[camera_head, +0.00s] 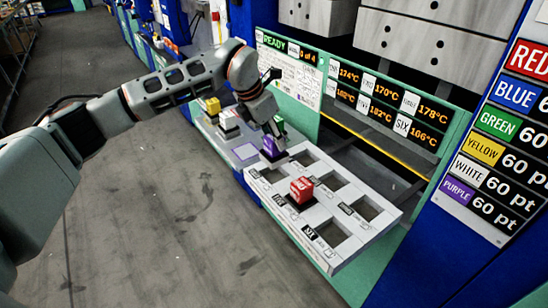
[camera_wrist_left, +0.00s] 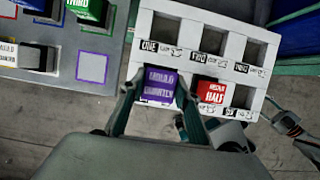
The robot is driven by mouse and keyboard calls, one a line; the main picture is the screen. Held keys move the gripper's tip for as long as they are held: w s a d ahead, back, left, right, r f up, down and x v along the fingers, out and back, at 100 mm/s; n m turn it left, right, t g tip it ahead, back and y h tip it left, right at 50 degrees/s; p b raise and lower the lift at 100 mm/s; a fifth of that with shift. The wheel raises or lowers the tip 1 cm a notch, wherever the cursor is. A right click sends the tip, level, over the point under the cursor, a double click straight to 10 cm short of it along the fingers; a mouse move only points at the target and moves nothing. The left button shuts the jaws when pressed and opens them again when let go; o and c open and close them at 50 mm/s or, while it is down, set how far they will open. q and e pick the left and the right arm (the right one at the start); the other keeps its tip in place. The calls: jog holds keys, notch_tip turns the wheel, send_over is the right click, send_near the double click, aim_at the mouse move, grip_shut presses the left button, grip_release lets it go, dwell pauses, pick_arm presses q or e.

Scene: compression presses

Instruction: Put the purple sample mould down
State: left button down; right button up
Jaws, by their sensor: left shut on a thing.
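The purple sample mould (camera_head: 269,148) is held in my left gripper (camera_head: 275,137), above the near-left part of the white six-cell tray (camera_head: 330,258). In the left wrist view the purple mould (camera_wrist_left: 159,84) sits between the two fingers and covers the front-left cell. A dark cell opening shows below it in the head view, so it appears raised above the tray.
A red mould (camera_head: 302,189) stands in the tray's front middle cell, close to the purple one. The other visible cells are empty. A grey rack (camera_head: 228,153) with yellow, white and green moulds adjoins the tray; its purple-outlined spot is empty. The press panel (camera_head: 385,110) stands behind.

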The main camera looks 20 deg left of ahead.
aim_at(273, 155)
pick_arm(q)
jog(key=shift+f, duration=3.5)
jog(key=shift+f, duration=0.15)
jog(key=c, duration=1.5)
grip_release()
jog(key=shift+f, duration=0.1)
jog(key=shift+s+a+r, duration=0.1)
jog(key=shift+a+r, duration=0.05)
jog(key=shift+r, duration=0.4)
jog(key=v, duration=1.1)
jog(key=shift+s, duration=0.15)
